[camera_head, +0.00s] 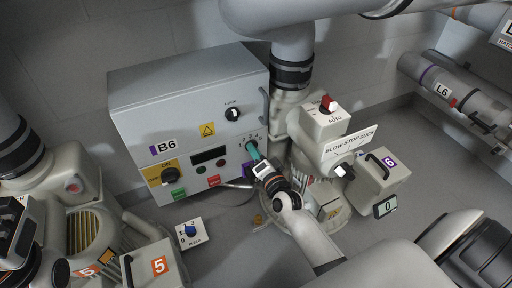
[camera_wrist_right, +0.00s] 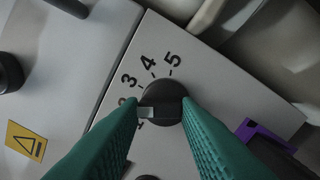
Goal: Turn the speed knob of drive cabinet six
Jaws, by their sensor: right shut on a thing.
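The grey drive cabinet B6 (camera_head: 190,100) stands against the wall. Its black speed knob (camera_wrist_right: 164,100) has a dial marked 1 to 5, and its pale pointer mark faces the low numbers, near 1 and 2. My right gripper (camera_head: 251,150) is at the right part of the cabinet front, with its teal fingers shut on the knob, one on each side. In the right wrist view, the fingers (camera_wrist_right: 160,108) cover part of the dial's low end. A dark and white part at the lower left edge may belong to my left arm; its fingers do not show.
The cabinet has a lock knob (camera_head: 233,114), a yellow-backed switch (camera_head: 170,174) and a small display (camera_head: 208,155). The blower with the blow-stop-suck sign (camera_head: 350,147) stands close on the right. A small box with a blue knob (camera_head: 190,231) lies in front.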

